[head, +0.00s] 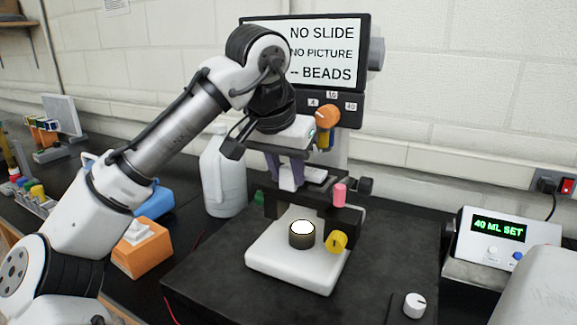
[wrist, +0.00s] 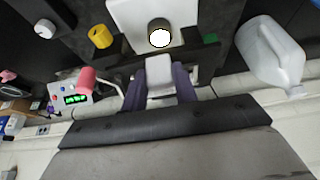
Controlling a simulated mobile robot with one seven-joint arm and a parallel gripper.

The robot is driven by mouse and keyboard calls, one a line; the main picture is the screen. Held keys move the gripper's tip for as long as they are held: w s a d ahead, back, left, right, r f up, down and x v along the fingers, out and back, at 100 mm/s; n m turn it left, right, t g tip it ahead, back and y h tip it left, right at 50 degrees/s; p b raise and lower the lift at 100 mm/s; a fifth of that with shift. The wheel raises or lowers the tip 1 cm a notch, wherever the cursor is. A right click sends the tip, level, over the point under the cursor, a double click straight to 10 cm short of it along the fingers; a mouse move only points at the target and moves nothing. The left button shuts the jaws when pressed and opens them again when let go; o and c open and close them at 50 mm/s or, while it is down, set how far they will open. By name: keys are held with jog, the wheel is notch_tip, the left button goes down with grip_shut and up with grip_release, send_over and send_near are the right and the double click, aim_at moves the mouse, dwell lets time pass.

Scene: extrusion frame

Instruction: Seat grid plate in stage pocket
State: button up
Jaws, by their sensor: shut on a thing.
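My gripper (head: 290,172), with purple fingers, points down over the microscope's dark stage (head: 345,213). In the wrist view my gripper (wrist: 159,80) is shut on a pale, flat-sided piece, which I take to be the grid plate (wrist: 159,66). In the head view the grid plate (head: 291,184) shows between the fingers, just above or at the stage. I cannot tell whether it touches the stage. The stage pocket is hidden behind the fingers and plate.
The microscope's white base (head: 290,272) carries a lit lamp (head: 302,228) and a yellow knob (head: 336,242). A pink knob (head: 340,194) is close right of the gripper. A white jug (head: 222,175) stands left. The screen (head: 322,52) reads "NO SLIDE, NO PICTURE, -- BEADS".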

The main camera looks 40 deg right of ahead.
jog(key=shift+w+d+f, duration=0.15)
jog(key=shift+w+d, duration=0.05)
jog(key=shift+d, duration=0.15)
jog(key=shift+s+a+f, duration=0.1)
jog(key=shift+f, duration=0.35)
jog(key=shift+c, duration=0.4)
jog(key=o, duration=1)
jog(key=shift+o, duration=0.2)
jog(key=shift+r, duration=0.1)
jog(key=v, duration=1.2)
jog(key=shift+b, duration=0.35)
